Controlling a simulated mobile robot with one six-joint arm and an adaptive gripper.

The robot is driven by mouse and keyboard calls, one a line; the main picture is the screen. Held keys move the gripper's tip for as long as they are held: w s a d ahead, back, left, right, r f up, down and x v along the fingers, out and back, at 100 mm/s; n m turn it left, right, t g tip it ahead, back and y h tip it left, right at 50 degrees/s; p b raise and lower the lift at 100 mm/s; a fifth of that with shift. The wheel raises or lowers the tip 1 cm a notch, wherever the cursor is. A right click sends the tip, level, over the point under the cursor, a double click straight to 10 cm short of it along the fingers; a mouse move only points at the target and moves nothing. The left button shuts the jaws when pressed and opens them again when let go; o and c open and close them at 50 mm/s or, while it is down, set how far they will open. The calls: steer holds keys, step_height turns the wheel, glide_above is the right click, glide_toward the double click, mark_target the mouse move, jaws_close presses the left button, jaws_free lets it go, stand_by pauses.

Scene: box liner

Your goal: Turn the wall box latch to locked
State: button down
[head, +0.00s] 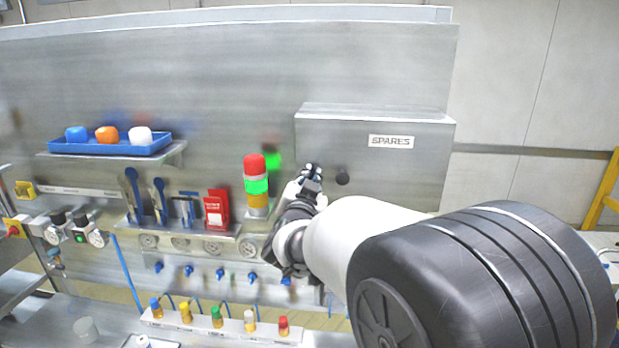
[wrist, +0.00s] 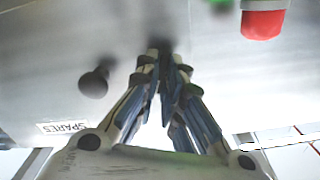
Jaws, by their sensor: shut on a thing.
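The wall box (head: 370,150) is a grey metal box with a SPARES label (head: 391,142) on its front. A round black knob (head: 343,178) sticks out of its front and also shows in the wrist view (wrist: 95,82). My gripper (head: 312,172) is at the left part of the box front, left of the knob. In the wrist view its fingers (wrist: 161,72) are closed together on a small dark piece, which I take to be the latch (wrist: 160,46). The fingers hide most of it, and I cannot tell which way it is turned.
A red, green and amber signal light (head: 257,186) stands close left of my gripper. A shelf holds a blue tray (head: 110,149) with several coloured blocks. Below are a tool rack (head: 190,240) and a strip of coloured connectors (head: 215,330).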

steer(key=shift+n+p, duration=0.65)
steer(key=shift+n, duration=1.55)
steer(key=c, duration=1.7)
jaws_free()
steer(key=s, duration=1.2)
steer(key=shift+a, duration=0.2)
